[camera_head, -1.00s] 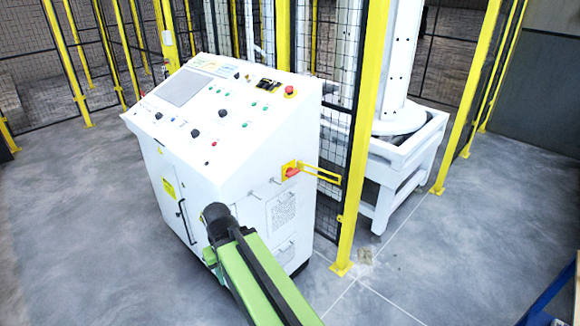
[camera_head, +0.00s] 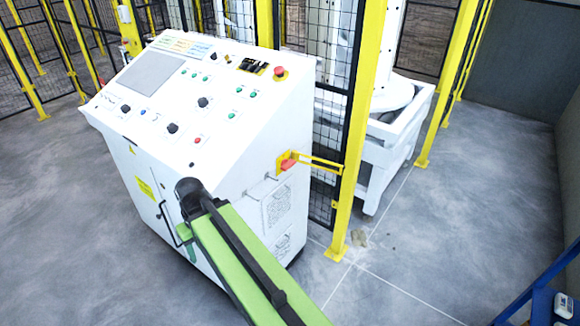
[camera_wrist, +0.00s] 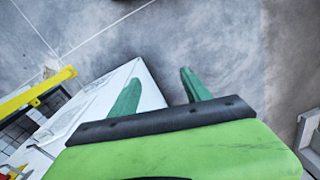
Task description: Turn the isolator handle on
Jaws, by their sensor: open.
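The isolator handle (camera_head: 287,164) is a small red knob on a yellow plate, on the right side wall of the white control cabinet (camera_head: 130,190). Its exact turn position is too small to tell. My gripper shows in the wrist view (camera_wrist: 160,92) with two green fingers spread apart and nothing between them. The fingers point down past the cabinet toward the floor. In the head view a green finger (camera_head: 186,234) shows below my arm, in front of the cabinet's front face. The gripper is apart from the handle, lower and to its left.
A yellow fence post (camera_head: 355,140) with black mesh stands right of the handle, and a yellow bracket reaches from the handle plate toward it. A red stop button (camera_head: 280,72) sits on the sloped panel. A blue frame (camera_head: 545,290) is at the lower right. Floor in front is open.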

